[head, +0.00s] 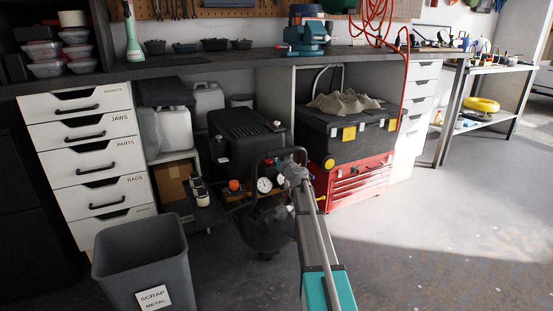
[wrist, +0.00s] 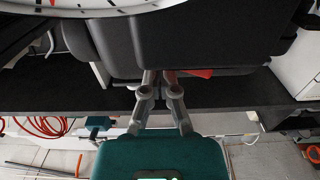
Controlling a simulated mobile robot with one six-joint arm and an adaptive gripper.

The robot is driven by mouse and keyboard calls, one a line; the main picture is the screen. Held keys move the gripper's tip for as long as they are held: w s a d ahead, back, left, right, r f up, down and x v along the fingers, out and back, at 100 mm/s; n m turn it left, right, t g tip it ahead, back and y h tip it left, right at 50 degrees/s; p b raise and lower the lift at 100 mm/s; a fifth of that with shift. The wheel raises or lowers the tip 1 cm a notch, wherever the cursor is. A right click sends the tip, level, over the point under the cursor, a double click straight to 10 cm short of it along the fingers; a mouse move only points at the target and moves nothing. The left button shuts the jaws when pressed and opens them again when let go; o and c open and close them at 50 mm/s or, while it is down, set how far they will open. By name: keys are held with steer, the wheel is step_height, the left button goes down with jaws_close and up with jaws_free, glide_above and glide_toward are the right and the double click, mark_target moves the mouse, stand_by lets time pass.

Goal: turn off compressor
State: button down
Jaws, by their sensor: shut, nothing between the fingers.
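The compressor (head: 245,135) is a black ribbed housing under the workbench, with a tubular handle at its right. A white-faced gauge (head: 264,185) and an orange-red knob (head: 234,185) sit low at its front; I cannot tell whether the knob is the switch. My gripper (head: 285,165) is in front of the compressor's right side, just right of and above the gauge. In the wrist view my gripper (wrist: 160,76) is shut and empty, its fingertips near a dark housing (wrist: 180,40). A large white dial (wrist: 85,8) fills the top edge there. Contact is unclear.
A red toolbox (head: 352,185) under a black case (head: 340,135) stands close at the right. A grey scrap bin (head: 120,265) stands front left, near white drawers (head: 85,130). The bench top (head: 180,68) overhangs the compressor. The floor at right is clear.

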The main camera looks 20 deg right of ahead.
steer(key=shift+s, duration=0.1)
steer(key=s, duration=1.1)
steer(key=shift+s+d, duration=0.2)
steer(key=shift+s, duration=0.2)
